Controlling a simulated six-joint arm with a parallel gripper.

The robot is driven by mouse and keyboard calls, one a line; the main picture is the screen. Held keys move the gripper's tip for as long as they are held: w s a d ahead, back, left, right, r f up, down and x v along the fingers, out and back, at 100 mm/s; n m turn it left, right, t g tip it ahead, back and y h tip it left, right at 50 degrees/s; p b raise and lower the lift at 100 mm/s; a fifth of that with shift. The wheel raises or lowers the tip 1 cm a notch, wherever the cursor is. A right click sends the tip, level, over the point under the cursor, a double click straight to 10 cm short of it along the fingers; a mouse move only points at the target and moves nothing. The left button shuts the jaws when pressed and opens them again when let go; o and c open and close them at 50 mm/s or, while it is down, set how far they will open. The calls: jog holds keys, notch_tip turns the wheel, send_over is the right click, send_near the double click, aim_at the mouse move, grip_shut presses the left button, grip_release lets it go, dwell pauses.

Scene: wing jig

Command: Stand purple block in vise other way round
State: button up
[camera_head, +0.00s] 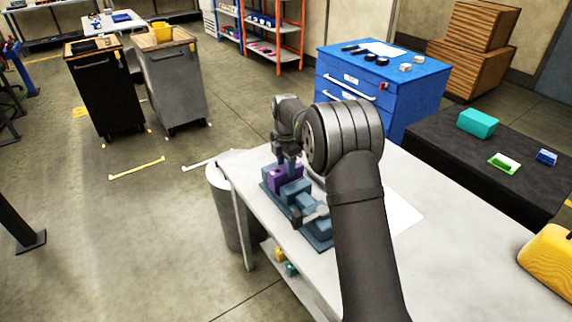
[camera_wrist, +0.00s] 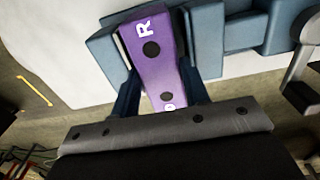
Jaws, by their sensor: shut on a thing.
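The purple block (camera_head: 270,178) is at the blue-grey vise (camera_head: 318,236) on the white table. In the wrist view the block (camera_wrist: 166,72) shows a white letter R, two dark round holes and a second letter partly hidden by my gripper. It lies between the jaws of the vise (camera_wrist: 207,38). My gripper (camera_wrist: 160,100) is shut on the block, one dark finger on each side. In the head view my gripper (camera_head: 285,160) is over the block from above, and my arm hides part of the vise.
The vise's handle (camera_wrist: 302,70) sticks out at the right of the wrist view. A white sheet (camera_head: 402,215) lies on the table (camera_head: 460,240) beside the vise. A black bench (camera_head: 440,150) with teal, green and blue items stands to the right. A grey bin stands below the table's left edge.

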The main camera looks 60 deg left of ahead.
jog(key=shift+f, duration=0.15)
jog(key=shift+f, duration=0.4)
jog(key=o, duration=1.3)
jog(key=shift+c, duration=0.2)
jog(key=shift+r, duration=0.1)
notch_tip(320, 180, up, 17)
jog(key=shift+r, duration=0.15)
